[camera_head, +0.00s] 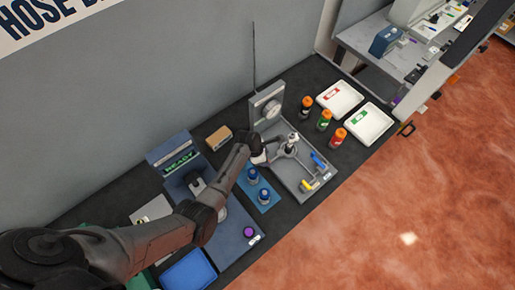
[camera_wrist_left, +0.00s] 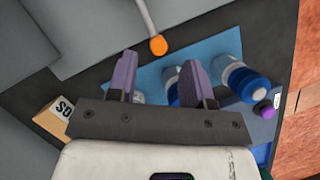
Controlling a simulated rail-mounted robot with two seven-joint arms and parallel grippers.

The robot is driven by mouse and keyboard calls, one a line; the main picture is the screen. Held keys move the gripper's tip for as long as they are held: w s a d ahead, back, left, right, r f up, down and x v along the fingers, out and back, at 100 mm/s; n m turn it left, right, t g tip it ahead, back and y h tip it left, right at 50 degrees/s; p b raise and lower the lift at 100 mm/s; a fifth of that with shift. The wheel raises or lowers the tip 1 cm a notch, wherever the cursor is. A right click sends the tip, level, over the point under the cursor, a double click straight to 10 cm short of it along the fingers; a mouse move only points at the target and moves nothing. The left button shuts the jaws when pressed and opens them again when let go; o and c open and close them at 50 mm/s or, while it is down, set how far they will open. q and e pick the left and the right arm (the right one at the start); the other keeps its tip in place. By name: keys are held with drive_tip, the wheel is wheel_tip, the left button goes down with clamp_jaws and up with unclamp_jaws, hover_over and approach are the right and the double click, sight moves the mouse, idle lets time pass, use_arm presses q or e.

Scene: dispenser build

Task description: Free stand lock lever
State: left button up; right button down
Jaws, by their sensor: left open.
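A grey stand (camera_head: 311,178) lies on the dark bench, with an upright dial plate (camera_head: 267,105) at its back and a silver fixture (camera_head: 291,143) on its base. A blue handle (camera_head: 319,161) and a yellow piece (camera_head: 308,185) sit on the base. In the left wrist view, a thin rod with an orange tip (camera_wrist_left: 158,45) lies just beyond my fingers; it may be the lock lever. My left gripper (camera_wrist_left: 157,83) is open, purple fingers apart with nothing gripped. In the head view, my left gripper (camera_head: 260,152) is beside the stand's left edge, partly hidden. My right gripper is not seen.
Blue-capped bottles (camera_head: 264,195) stand on a blue mat (camera_head: 271,205) close by; one bottle (camera_wrist_left: 245,80) is near the right finger. A cardboard box (camera_head: 219,138), orange-capped bottles (camera_head: 337,138) and white trays (camera_head: 367,125) surround the stand. The READY display (camera_head: 180,161) is left.

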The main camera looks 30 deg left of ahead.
use_arm(q)
drive_tip(key=v, duration=0.8)
drive_tip(key=shift+r, duration=0.2)
drive_tip(key=shift+a, duration=0.1)
